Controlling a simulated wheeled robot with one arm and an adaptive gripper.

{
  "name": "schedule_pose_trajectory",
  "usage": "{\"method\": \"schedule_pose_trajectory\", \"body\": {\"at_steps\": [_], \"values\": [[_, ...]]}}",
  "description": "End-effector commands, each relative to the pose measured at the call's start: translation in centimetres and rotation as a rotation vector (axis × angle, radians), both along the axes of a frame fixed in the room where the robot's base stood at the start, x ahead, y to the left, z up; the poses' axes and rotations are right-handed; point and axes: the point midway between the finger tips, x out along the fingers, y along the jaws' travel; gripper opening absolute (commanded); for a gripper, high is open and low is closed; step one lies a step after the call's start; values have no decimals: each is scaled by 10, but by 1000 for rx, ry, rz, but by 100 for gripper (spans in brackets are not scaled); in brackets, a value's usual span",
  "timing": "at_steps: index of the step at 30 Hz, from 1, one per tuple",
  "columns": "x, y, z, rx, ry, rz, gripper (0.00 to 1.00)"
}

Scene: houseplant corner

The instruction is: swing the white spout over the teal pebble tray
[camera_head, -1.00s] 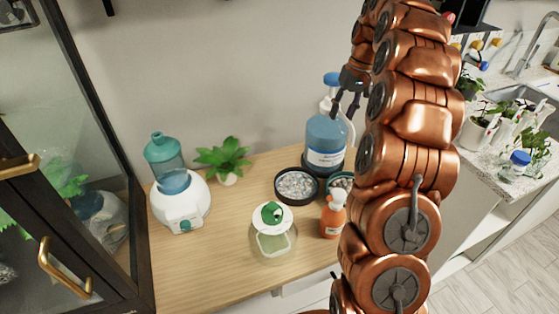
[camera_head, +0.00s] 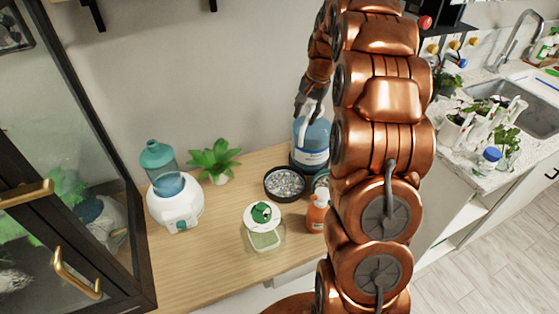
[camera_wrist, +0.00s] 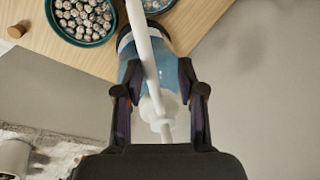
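A blue bottle (camera_head: 312,150) with a pale label stands at the back of the wooden counter. In the wrist view its long white spout (camera_wrist: 138,25) runs up the picture from a white pump neck (camera_wrist: 158,105). My gripper (camera_wrist: 158,70) is open around the spout and pump, one finger on each side, with visible gaps. In the head view my gripper (camera_head: 308,110) is at the bottle's top and hides much of the pump. The teal pebble tray (camera_wrist: 66,33) is at the upper left of the wrist view, left of the spout. My arm mostly hides it in the head view.
A black pebble tray (camera_head: 268,192) sits left of the bottle. An orange bottle (camera_head: 317,215), a green-lidded jar (camera_head: 264,238), a small plant (camera_head: 214,160) and a white-and-teal dispenser (camera_head: 174,203) stand nearby. A glass cabinet is at left.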

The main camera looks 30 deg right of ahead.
Motion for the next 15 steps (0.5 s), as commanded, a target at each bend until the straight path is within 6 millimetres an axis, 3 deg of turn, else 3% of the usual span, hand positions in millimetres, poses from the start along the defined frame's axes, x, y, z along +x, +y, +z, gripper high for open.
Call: {"method": "schedule_pose_trajectory", "body": {"at_steps": [5,15], "values": [[2,-5,3,-3,-2,-76,39],[-4,-9,38,-3,-7,-74,39]]}}
